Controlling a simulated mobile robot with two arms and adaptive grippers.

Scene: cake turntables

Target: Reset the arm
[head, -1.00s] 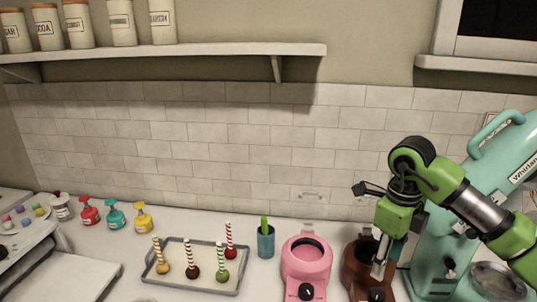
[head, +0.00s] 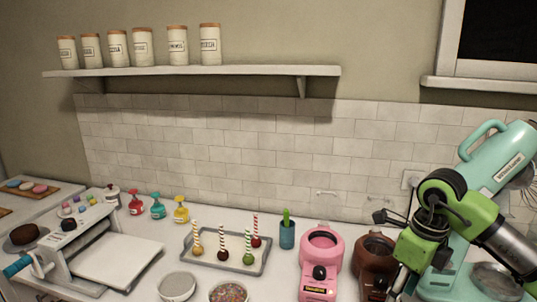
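My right arm comes in from the right, green and black. My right gripper (head: 398,283) points down at the lower right, just right of the brown melting pot (head: 372,266). Its green wrist body overlaps the pot's right edge in the picture. The fingertips are small and dark against the appliances, so I cannot tell whether they are open or shut. No held object can be made out. My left gripper is not in view.
The mint stand mixer (head: 497,172) stands close behind my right arm. Left of the brown pot are a pink melting pot (head: 320,247), a blue cup (head: 287,235), a tray (head: 188,262) of cake pops, a sprinkle bowl (head: 229,293) and several colored bottles (head: 158,207).

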